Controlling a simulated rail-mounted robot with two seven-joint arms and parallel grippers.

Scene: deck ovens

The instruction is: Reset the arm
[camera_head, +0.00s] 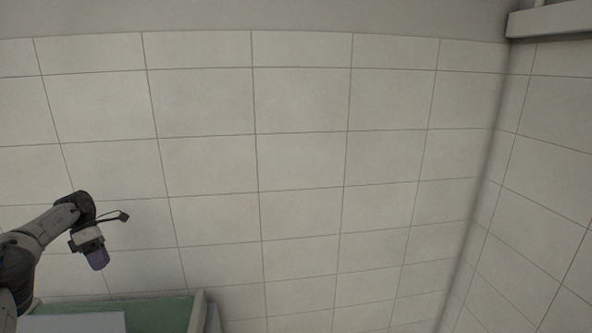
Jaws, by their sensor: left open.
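My left arm comes in from the lower left. Its gripper (97,260) hangs at the end, pointing down, above a green surface. The gripper is open, and nothing shows between its fingers. It is small and dark in this view, and it touches nothing that I can see. My right gripper is not in view.
A green surface (165,312) with a pale raised edge (198,309) lies at the bottom left. A pale flat panel (80,323) shows in front of it. Tiled walls (300,160) meet in a corner at the right. A pale ledge (550,20) juts out at the top right.

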